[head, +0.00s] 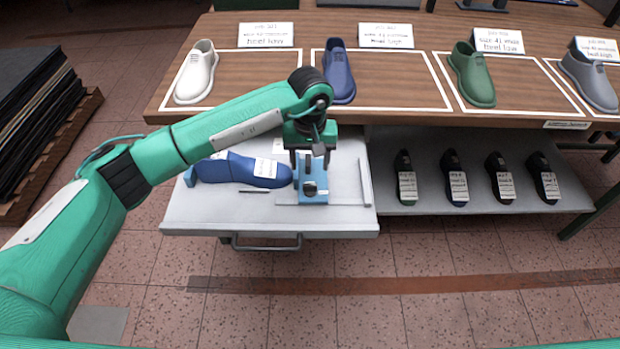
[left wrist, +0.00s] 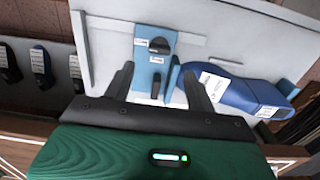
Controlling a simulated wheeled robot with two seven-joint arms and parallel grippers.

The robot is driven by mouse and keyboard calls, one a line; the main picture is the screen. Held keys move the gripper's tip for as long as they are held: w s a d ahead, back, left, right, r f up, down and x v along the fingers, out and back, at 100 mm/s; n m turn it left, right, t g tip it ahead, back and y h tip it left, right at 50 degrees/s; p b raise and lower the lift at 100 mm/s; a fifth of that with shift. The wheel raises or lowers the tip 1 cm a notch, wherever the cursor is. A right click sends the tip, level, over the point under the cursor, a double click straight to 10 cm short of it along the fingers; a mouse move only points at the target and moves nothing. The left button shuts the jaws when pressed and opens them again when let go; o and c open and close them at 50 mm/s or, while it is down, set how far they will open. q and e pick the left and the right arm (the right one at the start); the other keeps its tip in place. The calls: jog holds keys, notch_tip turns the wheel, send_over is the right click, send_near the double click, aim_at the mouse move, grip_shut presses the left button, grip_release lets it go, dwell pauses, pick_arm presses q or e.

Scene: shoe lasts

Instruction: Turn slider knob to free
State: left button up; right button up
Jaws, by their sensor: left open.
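A blue slider fixture (head: 320,196) stands on the pulled-out white tray (head: 200,216). Its dark knob (head: 310,188) is on top, and the knob (left wrist: 159,46) shows clearly in the left wrist view between small white labels, too small to read. A blue shoe last (head: 238,169) with a white label lies on its side, left of the fixture. My left gripper (head: 310,170) is open above the fixture and points down. In the left wrist view its two fingers (left wrist: 158,75) are apart and empty, with the knob beyond the tips. My right gripper is out of view.
Behind, a wooden table (head: 400,116) carries white, blue, green and grey shoes in outlined fields with cards. Several small dark labelled lasts stand on the lower shelf (head: 430,205) at the right. A thin dark stick (head: 253,191) lies on the tray.

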aim_at(310, 184)
pick_arm(q)
notch_tip(310, 184, down, 8)
jog(key=shift+r+p, duration=0.1)
jog(key=shift+p, duration=0.4)
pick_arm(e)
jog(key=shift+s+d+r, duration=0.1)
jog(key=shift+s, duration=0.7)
pick_arm(q)
jog(key=shift+c, duration=0.5)
jog(key=c, duration=0.9)
